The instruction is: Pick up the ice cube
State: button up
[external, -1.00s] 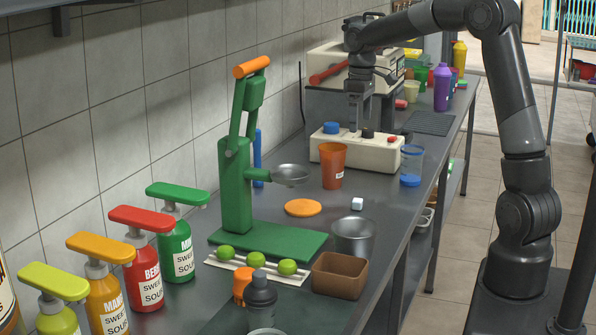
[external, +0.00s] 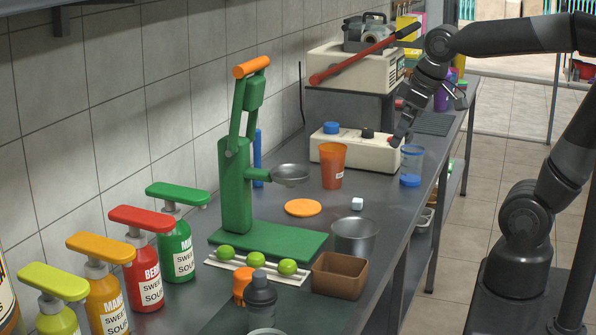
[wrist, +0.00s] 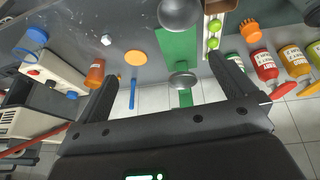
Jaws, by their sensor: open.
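The ice cube (external: 357,203) is a small white block on the grey steel counter, right of the orange disc and behind the metal cup. It also shows in the wrist view (wrist: 106,40), at the upper left, apart from my fingers. My gripper (external: 398,140) is above the far right part of the counter, by the white box with knobs, well away from the cube. In the wrist view my gripper (wrist: 168,85) has its two fingers spread wide with nothing between them.
A metal cup (external: 354,238), an orange disc (external: 303,207), an orange cup (external: 332,166) and a clear blue-based cup (external: 411,165) stand around the cube. The green press (external: 236,190) is to the left. A brown container (external: 339,275) is nearer. Counter around the cube is clear.

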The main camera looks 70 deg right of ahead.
jog(key=s+a+f+t+y, duration=0.1)
jog(key=s+a+f, duration=0.1)
jog(key=s, duration=0.3)
jog(key=shift+s+a, duration=0.3)
jog(key=shift+a, duration=0.25)
jog(key=shift+f, duration=0.1)
jog(key=c, duration=1)
jog(key=shift+c, duration=0.2)
jog(key=n+g, duration=0.1)
jog(key=g, duration=0.4)
send_over(359, 200)
notch_tip(359, 200, down, 18)
notch_tip(359, 200, down, 10)
jog(key=shift+d, duration=0.1)
